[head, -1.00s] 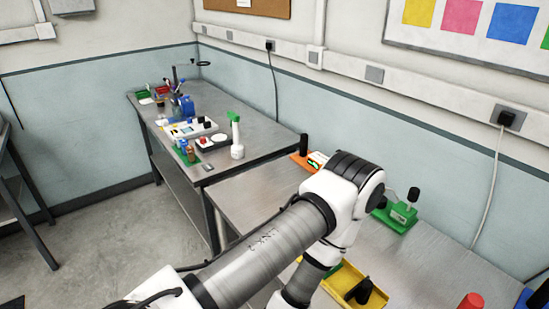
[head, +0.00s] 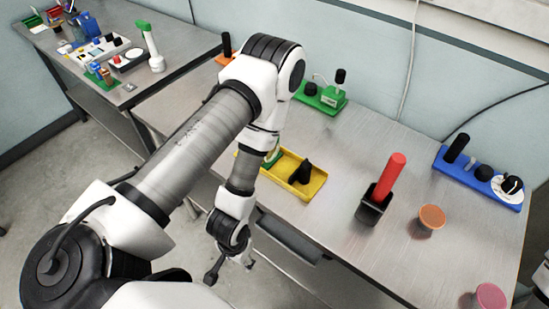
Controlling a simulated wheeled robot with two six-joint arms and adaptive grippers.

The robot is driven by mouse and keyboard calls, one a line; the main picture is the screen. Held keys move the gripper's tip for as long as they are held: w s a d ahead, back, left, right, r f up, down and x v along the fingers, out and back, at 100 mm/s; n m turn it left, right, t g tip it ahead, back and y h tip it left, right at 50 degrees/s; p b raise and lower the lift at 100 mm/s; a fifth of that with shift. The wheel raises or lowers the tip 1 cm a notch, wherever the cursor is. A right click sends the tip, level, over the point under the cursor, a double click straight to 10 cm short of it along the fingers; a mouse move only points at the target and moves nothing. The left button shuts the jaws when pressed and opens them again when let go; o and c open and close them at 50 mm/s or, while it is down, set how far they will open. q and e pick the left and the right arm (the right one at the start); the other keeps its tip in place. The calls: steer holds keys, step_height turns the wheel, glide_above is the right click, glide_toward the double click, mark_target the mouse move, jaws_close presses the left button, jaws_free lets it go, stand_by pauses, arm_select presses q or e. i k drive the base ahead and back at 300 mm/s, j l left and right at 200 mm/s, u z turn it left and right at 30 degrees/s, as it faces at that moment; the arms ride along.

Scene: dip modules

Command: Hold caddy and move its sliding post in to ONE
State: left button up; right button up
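I cannot tell for sure which object is the caddy, and no ONE mark is readable. A blue base (head: 478,180) at the right of the table carries a tall black post (head: 456,148), a short grey peg, a black knob and a white dial. A yellow tray (head: 305,190) with a black piece in it lies mid-table, partly behind my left arm. My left gripper (head: 230,268) hangs low in front of the table's front edge, apart from everything, with its fingers spread and empty. My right gripper is not in view.
A black holder (head: 369,212) with a red cylinder stands near an orange round piece (head: 431,217). A pink round piece (head: 489,297) is at the front right. A green module (head: 320,97) stands at the back. The table centre is largely clear.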

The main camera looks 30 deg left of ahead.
mark_target(303, 173)
steer(key=j, duration=0.9)
steer(key=j+z, duration=0.15)
steer(key=j, duration=0.75)
steer(key=k+j, duration=0.45)
steer(key=i+l, duration=0.4)
